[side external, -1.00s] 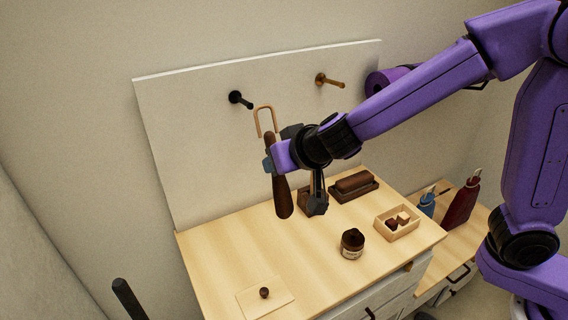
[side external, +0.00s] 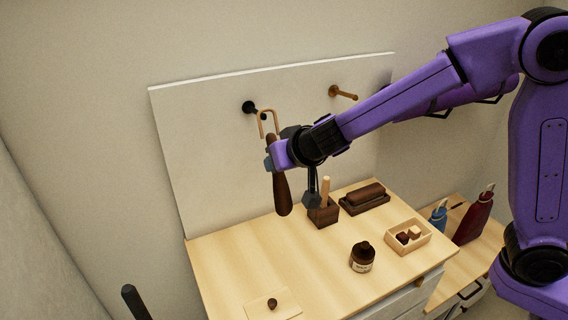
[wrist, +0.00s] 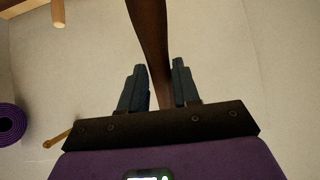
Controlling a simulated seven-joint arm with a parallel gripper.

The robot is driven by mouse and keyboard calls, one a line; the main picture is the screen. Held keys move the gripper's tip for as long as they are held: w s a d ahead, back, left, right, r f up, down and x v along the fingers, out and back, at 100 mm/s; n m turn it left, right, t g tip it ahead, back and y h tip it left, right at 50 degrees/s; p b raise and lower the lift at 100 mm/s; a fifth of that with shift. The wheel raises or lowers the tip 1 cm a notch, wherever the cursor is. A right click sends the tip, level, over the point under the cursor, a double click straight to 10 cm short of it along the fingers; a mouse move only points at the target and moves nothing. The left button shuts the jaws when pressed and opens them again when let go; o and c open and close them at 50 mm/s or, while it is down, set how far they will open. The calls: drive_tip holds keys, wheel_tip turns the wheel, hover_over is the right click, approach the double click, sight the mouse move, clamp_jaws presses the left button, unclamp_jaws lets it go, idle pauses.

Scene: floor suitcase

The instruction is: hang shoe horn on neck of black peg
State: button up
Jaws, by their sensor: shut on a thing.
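The shoe horn (side external: 283,195) is dark brown with a thin tan loop at its top, and hangs roughly upright in front of the white board. My gripper (side external: 268,163) is shut on its upper body, below the loop. The black peg (side external: 249,107) sticks out from the board at the upper left.
A brass peg (side external: 342,93) is on the white board (side external: 210,150), to the right. Below, the wooden top (side external: 235,265) holds a dark holder (side external: 322,213), a brush (side external: 364,198), a jar (side external: 362,257) and a small box (side external: 408,249). The air left of the shoe horn is clear.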

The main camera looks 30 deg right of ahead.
drive_tip(key=shift+w, duration=1.35)
drive_tip(key=shift+w+f, duration=0.45)
drive_tip(key=shift+w, duration=0.15)
drive_tip(key=shift+f, duration=0.1)
